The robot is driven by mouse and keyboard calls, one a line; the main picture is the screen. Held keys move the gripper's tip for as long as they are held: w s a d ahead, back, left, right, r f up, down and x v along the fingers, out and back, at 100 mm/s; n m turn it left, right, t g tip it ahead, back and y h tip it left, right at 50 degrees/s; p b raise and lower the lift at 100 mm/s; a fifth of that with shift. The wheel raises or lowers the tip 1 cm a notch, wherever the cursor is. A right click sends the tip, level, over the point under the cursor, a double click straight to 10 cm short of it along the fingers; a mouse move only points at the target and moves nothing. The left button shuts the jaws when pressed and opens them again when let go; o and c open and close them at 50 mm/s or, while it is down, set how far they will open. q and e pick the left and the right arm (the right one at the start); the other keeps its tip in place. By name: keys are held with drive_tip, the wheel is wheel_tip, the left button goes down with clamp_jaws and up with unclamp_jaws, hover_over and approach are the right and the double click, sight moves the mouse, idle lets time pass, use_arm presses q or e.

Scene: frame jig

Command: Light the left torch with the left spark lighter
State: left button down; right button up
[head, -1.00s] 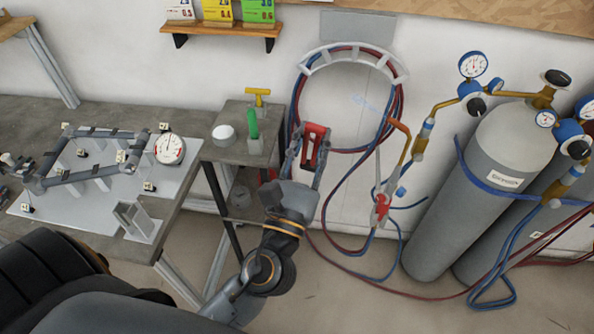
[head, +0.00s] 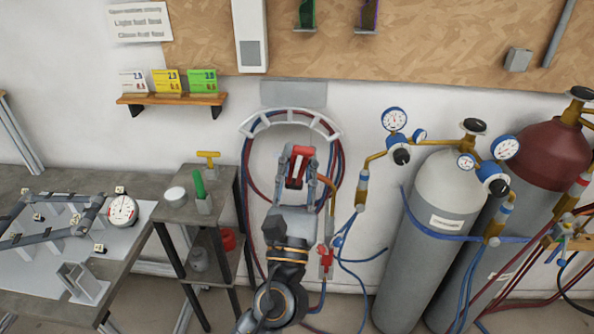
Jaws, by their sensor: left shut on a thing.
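My left gripper (head: 298,158) is raised in front of the wall at the middle of the head view. It is shut on a red thing (head: 297,170), which looks like the spark lighter; the fingers hide much of it. A torch with a brass tube (head: 331,187) and red valve parts (head: 325,258) hangs just to the right of the gripper, partly behind it. I cannot tell whether the lighter touches its tip, and no flame shows. My right gripper is not in view.
A hose hanger (head: 325,125) is on the wall behind the gripper. Grey (head: 432,255) and dark red (head: 545,155) cylinders with gauges stand at right. A small stand (head: 222,180) with a green item (head: 198,184) and a workbench (head: 130,255) are at left.

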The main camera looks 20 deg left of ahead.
use_arm(q)
drive_tip(key=shift+w+a, duration=0.2)
drive_tip(key=shift+w, duration=0.7)
drive_tip(key=shift+w+a, duration=0.3)
drive_tip(key=shift+w, duration=0.5)
drive_tip(key=shift+w+a, duration=0.2)
drive_tip(key=shift+w, duration=0.45)
drive_tip(key=shift+w+a, duration=0.15)
drive_tip(key=shift+w, duration=0.45)
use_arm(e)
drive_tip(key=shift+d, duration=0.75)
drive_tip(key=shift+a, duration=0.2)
use_arm(q)
drive_tip(key=c, duration=1.8)
unclamp_jaws()
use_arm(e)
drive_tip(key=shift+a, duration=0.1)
